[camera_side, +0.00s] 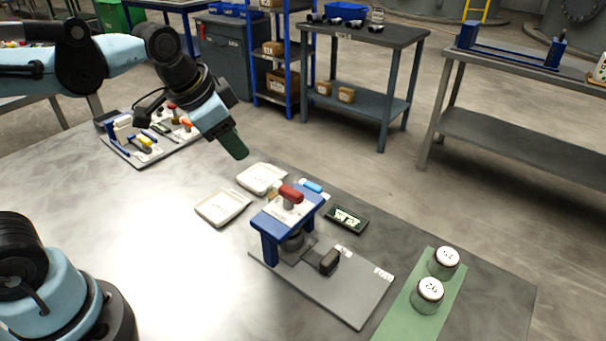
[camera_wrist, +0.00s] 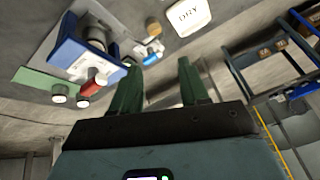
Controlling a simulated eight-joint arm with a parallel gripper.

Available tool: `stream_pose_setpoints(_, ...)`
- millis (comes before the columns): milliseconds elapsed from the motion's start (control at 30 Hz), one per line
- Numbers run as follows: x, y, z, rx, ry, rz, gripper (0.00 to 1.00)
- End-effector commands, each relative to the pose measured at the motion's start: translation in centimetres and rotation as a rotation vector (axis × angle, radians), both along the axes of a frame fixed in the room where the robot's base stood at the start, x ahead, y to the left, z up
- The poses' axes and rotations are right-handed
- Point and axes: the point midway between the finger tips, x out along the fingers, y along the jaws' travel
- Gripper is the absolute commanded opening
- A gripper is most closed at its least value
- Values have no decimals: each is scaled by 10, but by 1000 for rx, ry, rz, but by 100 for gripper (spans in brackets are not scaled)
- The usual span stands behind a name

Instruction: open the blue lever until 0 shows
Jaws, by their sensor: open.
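The blue lever (camera_side: 313,187) is a short bright blue handle at the back right of the blue-framed press (camera_side: 270,240). It also shows in the wrist view (camera_wrist: 151,60), close to my left finger in the picture. A red handle (camera_side: 291,194) sits on top of the press. A small dark display (camera_side: 347,217) lies right of the press; its characters are too small to read. My gripper (camera_side: 236,148) hangs above the table, up and left of the blue lever and apart from it. In the wrist view its green fingers (camera_wrist: 159,62) are spread with nothing between them.
Two white trays (camera_side: 223,207) lie left of the press; one reads DRY in the wrist view (camera_wrist: 188,15). Two weights or jars with white tops (camera_side: 430,290) stand on a green mat (camera_side: 400,318). A board with coloured tools (camera_side: 150,140) is at the back left.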

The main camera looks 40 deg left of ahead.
Motion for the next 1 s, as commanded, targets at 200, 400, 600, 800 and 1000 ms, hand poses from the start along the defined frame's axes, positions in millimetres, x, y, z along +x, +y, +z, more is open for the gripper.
stream_pose_setpoints(200,46,-16,12,118,123,-306,45)
stream_pose_setpoints(400,85,-33,8,202,230,-601,45)
stream_pose_setpoints(600,119,-51,-7,254,323,-889,45)
stream_pose_setpoints(800,136,-63,-21,274,379,-1080,45)
stream_pose_setpoints(1000,140,-65,-29,278,392,-1133,45)
